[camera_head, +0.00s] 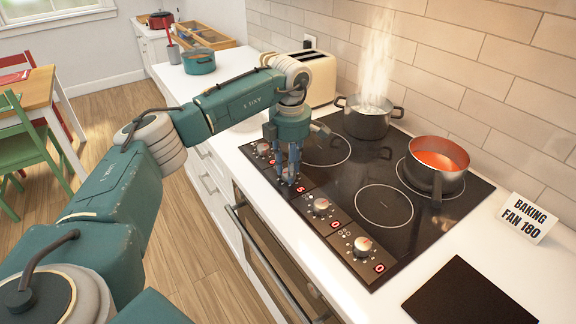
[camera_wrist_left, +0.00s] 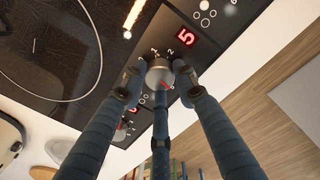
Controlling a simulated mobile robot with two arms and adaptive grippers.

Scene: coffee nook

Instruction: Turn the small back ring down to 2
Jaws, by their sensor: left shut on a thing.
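My left gripper (camera_head: 287,178) reaches down over the control strip at the front of the black hob (camera_head: 340,190). Its fingers are shut around a round silver knob (camera_wrist_left: 159,75), which shows between the fingertips in the left wrist view. The knob has a red pointer mark and numbers around it. The red display (camera_wrist_left: 186,36) beside this knob reads 5. A dark pot (camera_head: 366,120) steams on the back left ring. A pan of red sauce (camera_head: 437,178) stands on the back right ring. My right gripper is not in view.
Other knobs (camera_head: 320,205) and (camera_head: 362,245) have displays reading 0, and another knob (camera_head: 263,148) sits beyond my gripper. The two front rings are bare.

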